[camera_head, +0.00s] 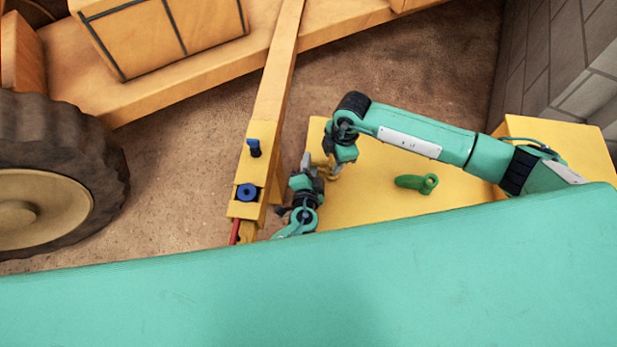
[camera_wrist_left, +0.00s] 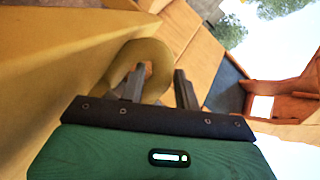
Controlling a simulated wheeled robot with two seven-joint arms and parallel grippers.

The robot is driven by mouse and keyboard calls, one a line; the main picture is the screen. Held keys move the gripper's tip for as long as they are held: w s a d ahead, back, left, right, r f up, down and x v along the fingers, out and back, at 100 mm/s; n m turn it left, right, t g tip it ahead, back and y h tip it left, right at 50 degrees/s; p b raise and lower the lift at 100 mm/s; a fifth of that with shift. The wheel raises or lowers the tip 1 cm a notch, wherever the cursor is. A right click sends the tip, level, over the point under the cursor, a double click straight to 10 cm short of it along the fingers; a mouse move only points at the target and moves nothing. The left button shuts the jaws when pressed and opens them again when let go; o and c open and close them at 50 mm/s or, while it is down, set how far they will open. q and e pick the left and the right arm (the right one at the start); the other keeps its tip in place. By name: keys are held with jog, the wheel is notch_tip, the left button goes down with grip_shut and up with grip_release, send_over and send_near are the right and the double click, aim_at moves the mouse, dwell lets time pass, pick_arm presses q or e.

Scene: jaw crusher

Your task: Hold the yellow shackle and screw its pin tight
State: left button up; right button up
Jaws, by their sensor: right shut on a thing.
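The yellow shackle (camera_head: 332,169) is a small olive-yellow shape between my two grippers in the head view. In the left wrist view its rounded bow (camera_wrist_left: 151,55) stands just beyond my left fingertips. My right gripper (camera_head: 338,165) reaches down from the right and is shut on the shackle. My left gripper (camera_head: 307,162) is left of it, pointing up the picture. In the left wrist view the left fingers (camera_wrist_left: 160,80) are apart, one overlapping the bow's opening and one right of the bow. Whether they touch it is unclear. The pin cannot be made out.
A yellow platform (camera_head: 375,205) lies beneath, with a green shackle-like piece (camera_head: 416,183) on it. An orange beam (camera_head: 275,95) with blue fittings (camera_head: 247,193) stands close left of my left gripper. A large tyre (camera_head: 95,165) is farther left.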

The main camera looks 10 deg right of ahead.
pick_arm(q)
jog(key=shift+x, duration=1)
grip_shut()
jog(key=shift+s+f, duration=0.1)
jog(key=shift+s, duration=0.05)
dwell(0.4)
